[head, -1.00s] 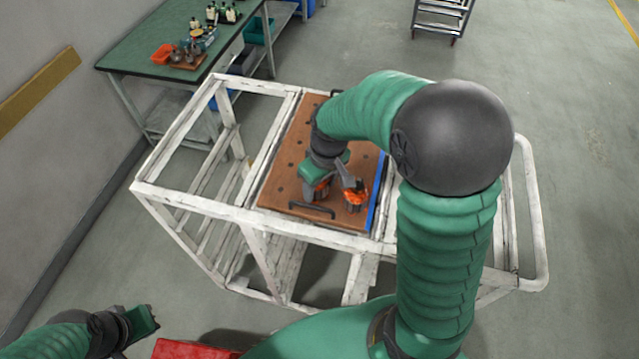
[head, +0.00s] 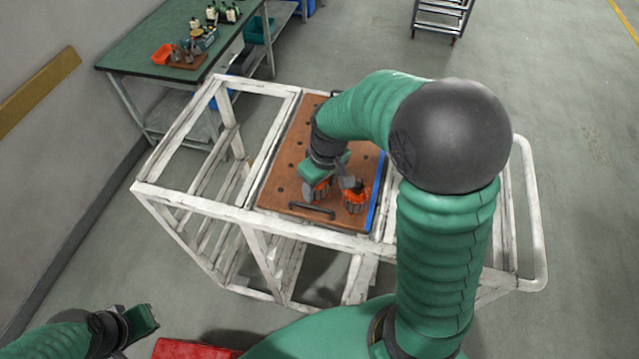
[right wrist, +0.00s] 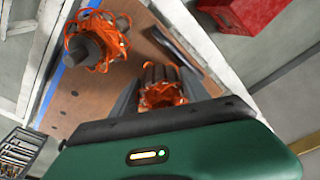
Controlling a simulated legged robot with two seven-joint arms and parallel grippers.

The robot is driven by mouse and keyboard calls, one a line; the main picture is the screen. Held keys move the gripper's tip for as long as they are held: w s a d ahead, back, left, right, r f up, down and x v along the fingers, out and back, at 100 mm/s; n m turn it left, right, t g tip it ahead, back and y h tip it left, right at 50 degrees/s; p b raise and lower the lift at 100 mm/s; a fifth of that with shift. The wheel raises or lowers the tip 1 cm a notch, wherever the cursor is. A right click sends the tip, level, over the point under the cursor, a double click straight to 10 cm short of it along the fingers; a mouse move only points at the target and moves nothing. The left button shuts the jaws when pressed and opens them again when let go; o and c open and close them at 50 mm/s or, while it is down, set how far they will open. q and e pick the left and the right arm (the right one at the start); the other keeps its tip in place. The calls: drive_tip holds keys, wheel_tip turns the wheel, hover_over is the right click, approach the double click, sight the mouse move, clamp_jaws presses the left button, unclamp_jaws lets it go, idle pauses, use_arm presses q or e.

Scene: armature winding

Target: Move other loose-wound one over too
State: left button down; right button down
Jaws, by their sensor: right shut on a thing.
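Two armatures with loose orange windings are at the near end of the brown perforated board (head: 283,163). One armature (head: 356,197) stands free near the blue strip; it also shows in the right wrist view (right wrist: 97,42), its orange wire spread in loose loops. My right gripper (head: 326,182) is shut on the other armature (right wrist: 160,85), left of the free one in the head view. In the right wrist view its grey core and orange wire sit between the fingers. Whether it touches the board is unclear. My left gripper (head: 146,318) is low at the left, away from the board; its jaw opening is unclear.
The board lies on a white frame cart (head: 180,199) with open bays at the left. A black handle (head: 312,211) is at the board's near edge. A green workbench (head: 150,52) stands at back left. A red box (head: 190,349) is at bottom.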

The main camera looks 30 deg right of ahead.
drive_tip(key=shift+f, duration=0.15)
drive_tip(key=shift+c, duration=2.3)
unclamp_jaws()
drive_tip(key=shift+s, duration=0.1)
wheel_tip(320, 180, up, 17)
drive_tip(key=s+b, duration=0.2)
drive_tip(key=b, duration=0.2)
drive_tip(key=shift+d+f, duration=0.15)
drive_tip(key=shift+f, duration=0.05)
drive_tip(key=shift+r, duration=0.1)
